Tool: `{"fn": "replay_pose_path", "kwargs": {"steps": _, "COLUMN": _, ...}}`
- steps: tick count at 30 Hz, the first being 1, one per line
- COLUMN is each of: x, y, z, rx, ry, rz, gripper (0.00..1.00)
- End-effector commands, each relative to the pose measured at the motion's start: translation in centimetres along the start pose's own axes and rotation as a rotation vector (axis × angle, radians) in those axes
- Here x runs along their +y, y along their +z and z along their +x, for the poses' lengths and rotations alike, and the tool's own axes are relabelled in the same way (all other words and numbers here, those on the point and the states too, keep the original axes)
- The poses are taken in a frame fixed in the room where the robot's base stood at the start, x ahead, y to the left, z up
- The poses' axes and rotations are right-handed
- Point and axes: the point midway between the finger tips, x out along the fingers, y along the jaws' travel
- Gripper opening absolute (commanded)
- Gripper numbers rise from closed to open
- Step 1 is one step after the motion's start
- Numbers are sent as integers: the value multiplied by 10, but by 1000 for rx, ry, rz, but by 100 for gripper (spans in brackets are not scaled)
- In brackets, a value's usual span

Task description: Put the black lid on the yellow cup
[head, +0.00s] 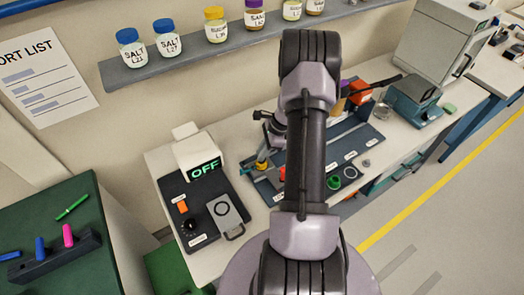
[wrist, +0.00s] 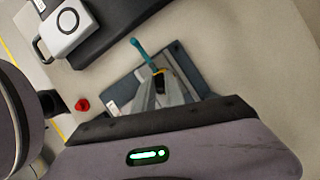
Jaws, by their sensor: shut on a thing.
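My gripper (wrist: 162,84) points down over a blue-grey tray (wrist: 120,90) on the bench. Its fingers are closed around a small black thing, probably the black lid (wrist: 161,82), mostly hidden by the fingers. A yellow patch (wrist: 156,69) shows at the fingertips, close to the black thing; it may be the yellow cup, and I cannot tell whether they touch. In the head view yellow (head: 262,157) also shows low beside my arm, above the tray. My arm covers much of the bench there.
A teal stick-like thing (wrist: 140,48) lies right by the fingertips. A red knob (wrist: 83,104) stands left of the tray.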

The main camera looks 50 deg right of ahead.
Motion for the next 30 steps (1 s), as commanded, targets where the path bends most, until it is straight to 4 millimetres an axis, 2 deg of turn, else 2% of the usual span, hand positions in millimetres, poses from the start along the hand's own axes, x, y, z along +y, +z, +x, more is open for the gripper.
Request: {"fn": "replay_pose_path", "kwargs": {"steps": 30, "x": 0, "y": -3, "z": 8, "rx": 0, "ry": 0, "rz": -1, "gripper": 0}}
